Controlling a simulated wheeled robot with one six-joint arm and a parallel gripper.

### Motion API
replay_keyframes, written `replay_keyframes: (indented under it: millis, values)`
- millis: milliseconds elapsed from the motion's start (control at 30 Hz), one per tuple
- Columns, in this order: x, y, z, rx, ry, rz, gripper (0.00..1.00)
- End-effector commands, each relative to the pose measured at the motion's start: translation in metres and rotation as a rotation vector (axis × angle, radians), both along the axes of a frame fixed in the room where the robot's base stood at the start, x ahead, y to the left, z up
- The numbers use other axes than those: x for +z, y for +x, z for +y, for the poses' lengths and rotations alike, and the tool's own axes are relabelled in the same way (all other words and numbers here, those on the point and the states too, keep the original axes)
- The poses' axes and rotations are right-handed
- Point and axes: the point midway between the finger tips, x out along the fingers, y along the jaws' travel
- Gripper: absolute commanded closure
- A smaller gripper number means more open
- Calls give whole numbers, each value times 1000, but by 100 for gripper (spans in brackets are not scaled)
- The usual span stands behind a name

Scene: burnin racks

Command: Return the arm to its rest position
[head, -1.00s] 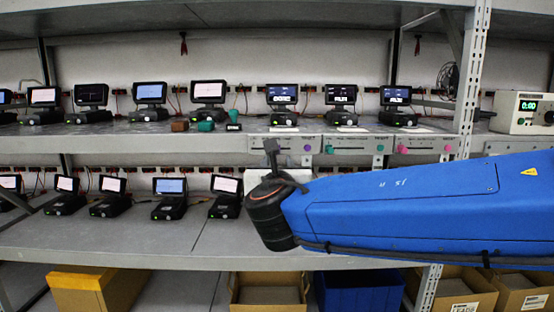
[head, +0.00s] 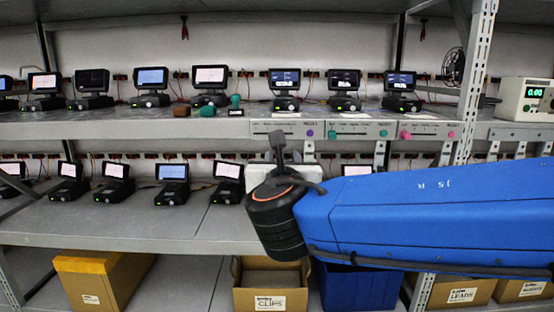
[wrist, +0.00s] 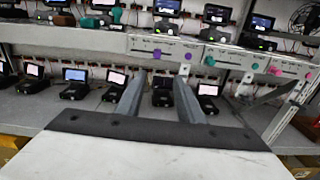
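My arm (head: 420,215), in a blue cover, reaches in from the right in the head view, in front of the lower shelf. My gripper shows in the wrist view (wrist: 157,100) with its two grey fingers apart and nothing between them. The fingers point toward the racks and touch nothing that I can see. In the head view the gripper is mostly hidden behind the black wrist joint.
Monitors on black units line the upper shelf (head: 160,128) and the lower shelf (head: 130,222). Slider panels (head: 365,130) hang on the upper shelf edge. A timer box (head: 527,100) stands at right. Cardboard boxes (head: 110,285) and a blue bin (head: 350,288) sit below. A metal post (head: 474,80) rises at right.

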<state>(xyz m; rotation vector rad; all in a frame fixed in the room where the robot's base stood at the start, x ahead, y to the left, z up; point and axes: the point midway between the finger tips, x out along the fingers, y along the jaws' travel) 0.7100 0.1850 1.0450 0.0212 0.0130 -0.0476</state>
Motion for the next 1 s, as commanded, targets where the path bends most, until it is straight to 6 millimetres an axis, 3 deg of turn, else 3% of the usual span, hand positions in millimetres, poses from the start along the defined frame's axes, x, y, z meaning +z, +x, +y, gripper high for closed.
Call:
replay_keyframes:
  millis: [167, 267, 400, 600, 800, 1000]
  values:
    - [-27, 4, -59, -124, 181, 88, 66]
    - [-54, 0, -107, -242, 357, 155, 66]
    - [-93, -17, -167, -418, 619, 229, 66]
    - [-147, -57, -230, -679, 1002, 283, 66]
    - [-196, -105, -268, -949, 1397, 278, 66]
    - [-236, -154, -281, -1217, 1797, 217, 66]
